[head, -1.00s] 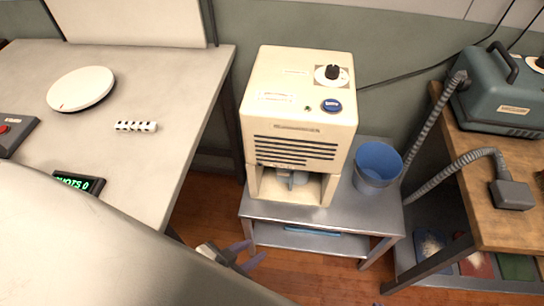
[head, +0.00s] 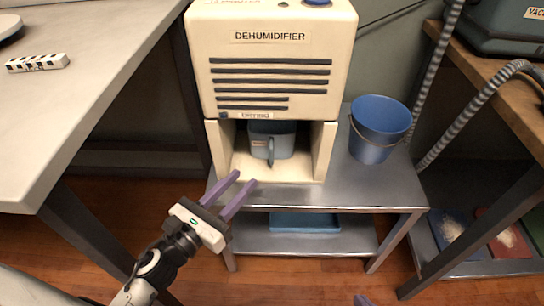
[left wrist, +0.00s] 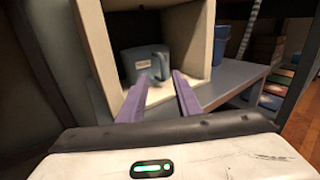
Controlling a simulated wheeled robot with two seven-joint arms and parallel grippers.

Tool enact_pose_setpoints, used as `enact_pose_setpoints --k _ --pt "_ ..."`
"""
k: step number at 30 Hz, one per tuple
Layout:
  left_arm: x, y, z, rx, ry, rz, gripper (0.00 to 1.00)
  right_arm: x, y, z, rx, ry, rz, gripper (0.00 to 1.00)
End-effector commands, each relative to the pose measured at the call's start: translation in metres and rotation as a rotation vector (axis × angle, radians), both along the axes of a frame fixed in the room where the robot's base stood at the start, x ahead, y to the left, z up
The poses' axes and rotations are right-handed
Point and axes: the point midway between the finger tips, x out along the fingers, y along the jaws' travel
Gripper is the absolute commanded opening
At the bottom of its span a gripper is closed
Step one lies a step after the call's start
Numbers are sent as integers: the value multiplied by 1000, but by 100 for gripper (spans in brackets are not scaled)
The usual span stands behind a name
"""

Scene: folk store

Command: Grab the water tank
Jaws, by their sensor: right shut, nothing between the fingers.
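The water tank (head: 272,140) is a grey-blue container with a front handle. It sits in the open lower bay of the cream dehumidifier (head: 270,105). It also shows in the left wrist view (left wrist: 145,64), ahead of the fingers. My left gripper (head: 245,178) is open and empty, its purple fingers apart and pointing at the bay from the front left. In the left wrist view the fingers (left wrist: 158,85) appear just short of the tank, and the handle shows between them.
The dehumidifier stands on a metal table (head: 375,190) with a lower shelf holding a blue tray (head: 304,222). A blue bucket (head: 380,128) stands right of it. A pale table (head: 75,90) is at left, a wooden bench (head: 505,85) with hose at right.

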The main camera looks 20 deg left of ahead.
Motion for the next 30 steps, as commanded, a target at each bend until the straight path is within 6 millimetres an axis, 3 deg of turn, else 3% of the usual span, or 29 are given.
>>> enact_pose_setpoints --k 4,24,30 --pt "14 -6 -2 65 -30 -14 31 0 1 -3 2 0 3 0" --pt "92 -33 -8 60 -26 -11 31 1 4 -6 -1 15 23 0" --pt "99 -36 -8 59 -24 -11 31 1 5 -6 -1 16 24 0"
